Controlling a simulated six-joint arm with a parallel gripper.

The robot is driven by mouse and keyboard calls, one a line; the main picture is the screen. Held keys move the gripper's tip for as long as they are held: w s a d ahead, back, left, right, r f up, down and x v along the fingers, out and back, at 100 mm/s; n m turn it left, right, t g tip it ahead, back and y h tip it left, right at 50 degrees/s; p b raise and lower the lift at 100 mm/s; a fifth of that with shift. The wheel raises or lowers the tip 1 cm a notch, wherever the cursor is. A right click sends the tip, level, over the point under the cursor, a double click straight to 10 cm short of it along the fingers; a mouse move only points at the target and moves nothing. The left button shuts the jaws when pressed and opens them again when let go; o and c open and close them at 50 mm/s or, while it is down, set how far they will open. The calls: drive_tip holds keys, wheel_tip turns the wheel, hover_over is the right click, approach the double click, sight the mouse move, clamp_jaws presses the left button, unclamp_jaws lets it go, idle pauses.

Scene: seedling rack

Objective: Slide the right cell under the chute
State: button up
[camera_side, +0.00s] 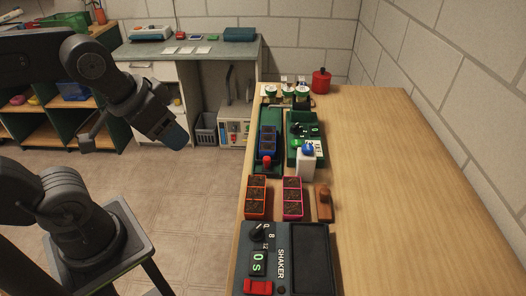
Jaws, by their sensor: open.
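Three cell trays with dark soil stand on the wooden bench. A blue-rimmed tray (268,139) sits in a green holder with a red knob (267,162) at its near end. An orange-rimmed tray (256,195) and a pink-rimmed tray (292,197) stand nearer, side by side, the pink one to the right. I cannot tell which part is the chute or which cell is meant. A white block with a blue top (306,160) stands behind the pink tray.
A shaker (270,262) with a dial, display and red switch fills the near bench end. A green device (304,130) stands behind the white block. A wooden-handled tool (323,203) is right of the pink tray. A red pot (321,80) is far back. The bench's right side is clear.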

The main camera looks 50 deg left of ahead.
drive_tip(key=shift+c, duration=0.3)
drive_tip(key=shift+w+r, duration=0.1)
drive_tip(key=shift+w, duration=0.05)
drive_tip(key=shift+c, duration=0.5)
drive_tip(key=n+g, duration=0.5)
drive_tip(key=n, duration=0.2)
hover_over(267, 158)
wheel_tip(267, 158, down, 8)
wheel_tip(267, 158, down, 13)
drive_tip(key=shift+a+f, duration=0.1)
drive_tip(key=shift+f, duration=0.1)
clamp_jaws()
